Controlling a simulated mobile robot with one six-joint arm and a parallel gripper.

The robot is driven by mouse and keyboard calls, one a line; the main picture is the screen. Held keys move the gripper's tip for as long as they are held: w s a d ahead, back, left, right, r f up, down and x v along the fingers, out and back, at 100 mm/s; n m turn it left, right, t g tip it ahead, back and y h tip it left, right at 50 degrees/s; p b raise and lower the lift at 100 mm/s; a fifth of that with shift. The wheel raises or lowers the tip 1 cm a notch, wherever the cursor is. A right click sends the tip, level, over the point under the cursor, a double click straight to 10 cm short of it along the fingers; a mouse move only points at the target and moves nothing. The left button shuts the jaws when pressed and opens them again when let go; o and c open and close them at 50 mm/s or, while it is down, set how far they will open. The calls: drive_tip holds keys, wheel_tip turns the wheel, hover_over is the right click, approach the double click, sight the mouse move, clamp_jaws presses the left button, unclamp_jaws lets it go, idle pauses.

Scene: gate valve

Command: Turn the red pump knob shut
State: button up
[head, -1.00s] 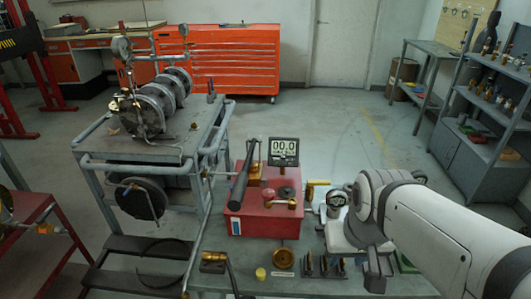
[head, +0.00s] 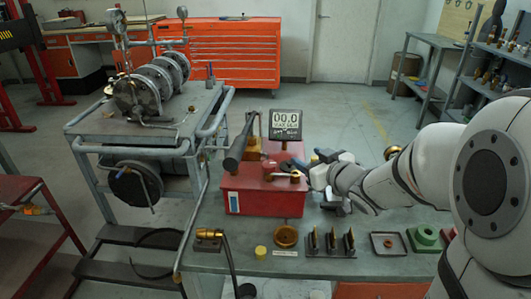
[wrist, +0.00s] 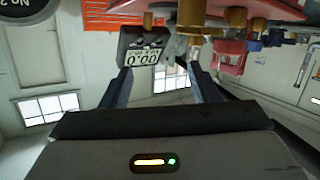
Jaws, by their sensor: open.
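The red pump (head: 262,198) stands on the grey bench with a digital display (head: 285,121) showing 00.0 behind it. The red knob (head: 269,167) sits on its top, near a brass fitting (head: 295,175). My gripper (head: 309,164) is at the pump's right end, beside the fitting and to the right of the knob. Its fingers (wrist: 163,78) are apart with nothing between them in the wrist view. That view is upside down; the display (wrist: 145,57) shows behind the left finger.
A black pump handle (head: 241,141) rises at the pump's left. A brass dish (head: 286,236), a yellow cap (head: 260,252), a rack of small parts (head: 332,243) and a tray (head: 387,244) lie along the bench front. A steel cart (head: 145,150) stands left.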

sight(275, 166)
drive_tip(key=a+n+y, duration=0.1)
drive_tip(key=y, duration=0.1)
drive_tip(key=s+a+f+n+g+y+b, duration=0.1)
drive_tip(key=a+y, duration=0.1)
drive_tip(key=a+f+g+y, duration=0.1)
drive_tip(key=shift+s+a+f+n+y+b, duration=0.25)
drive_tip(key=shift+s+a+n+y+b, duration=0.1)
drive_tip(key=shift+n+y+b, duration=0.05)
drive_tip(key=shift+s+a+n+g+y, duration=0.3)
drive_tip(key=shift+s+a+y, duration=0.15)
drive_tip(key=shift+y, duration=0.15)
drive_tip(key=shift+w+a, duration=0.15)
drive_tip(key=shift+a, duration=0.15)
drive_tip(key=x, duration=0.7)
drive_tip(key=shift+a+b, duration=0.1)
drive_tip(key=shift+b, duration=0.3)
drive_tip(key=c, duration=1)
drive_tip(key=shift+o, duration=0.2)
drive_tip(key=shift+b, duration=0.3)
